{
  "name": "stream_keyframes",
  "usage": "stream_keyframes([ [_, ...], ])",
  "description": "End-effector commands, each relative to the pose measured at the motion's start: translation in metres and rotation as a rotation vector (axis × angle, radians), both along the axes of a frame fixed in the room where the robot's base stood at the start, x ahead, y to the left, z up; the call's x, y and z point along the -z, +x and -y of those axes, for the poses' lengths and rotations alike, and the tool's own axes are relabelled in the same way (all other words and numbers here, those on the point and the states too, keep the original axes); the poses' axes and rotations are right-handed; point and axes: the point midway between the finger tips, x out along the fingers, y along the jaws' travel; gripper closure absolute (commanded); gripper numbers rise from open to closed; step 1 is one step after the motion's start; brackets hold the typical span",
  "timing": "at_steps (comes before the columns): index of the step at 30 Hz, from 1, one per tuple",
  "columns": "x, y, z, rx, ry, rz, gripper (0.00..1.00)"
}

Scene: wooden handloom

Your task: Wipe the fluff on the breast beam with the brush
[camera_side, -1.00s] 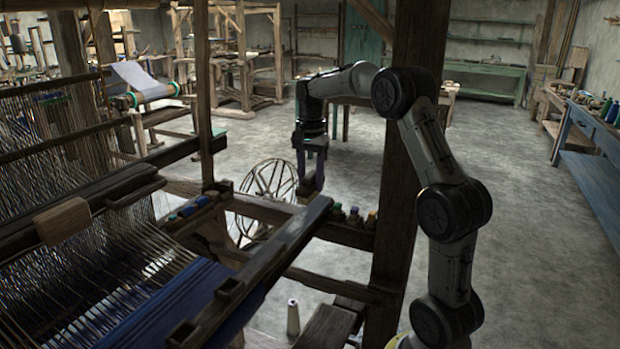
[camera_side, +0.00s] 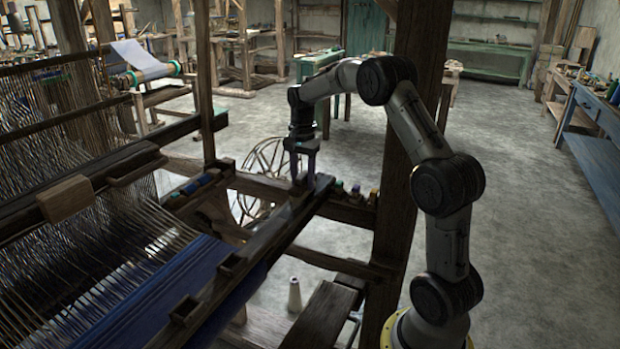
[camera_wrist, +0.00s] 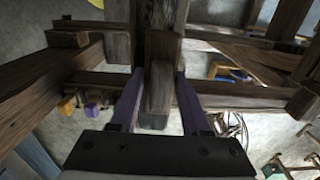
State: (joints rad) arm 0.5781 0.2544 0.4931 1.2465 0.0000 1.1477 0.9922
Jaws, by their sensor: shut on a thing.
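The breast beam (camera_side: 245,251) is a long dark timber running diagonally along the front of the loom, beside the blue cloth. My gripper (camera_side: 302,178) points down at the beam's far end in the side view. Its purple fingers (camera_wrist: 157,98) are shut on a wooden piece, apparently the brush (camera_wrist: 157,96), whose handle shows between them in the wrist view. The brush's bristles are hidden, so I cannot tell whether they touch the beam. I cannot make out the fluff in either view.
Blue cloth (camera_side: 160,290) and warp threads lie left of the beam. Several small coloured spools (camera_side: 356,192) sit on a ledge right of my gripper. A thick wooden post (camera_side: 414,130) stands close by my arm.

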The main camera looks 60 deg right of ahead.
Motion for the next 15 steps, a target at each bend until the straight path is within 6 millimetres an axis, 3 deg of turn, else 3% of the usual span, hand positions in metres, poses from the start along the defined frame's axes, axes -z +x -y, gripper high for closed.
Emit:
stream_keyframes([
  [4,0.001,0.014,0.000,0.000,0.000,0.000,1.00],
  [8,0.001,0.012,-0.014,-0.002,0.000,0.000,1.00],
  [15,0.001,-0.010,-0.015,0.002,0.001,-0.002,1.00],
])
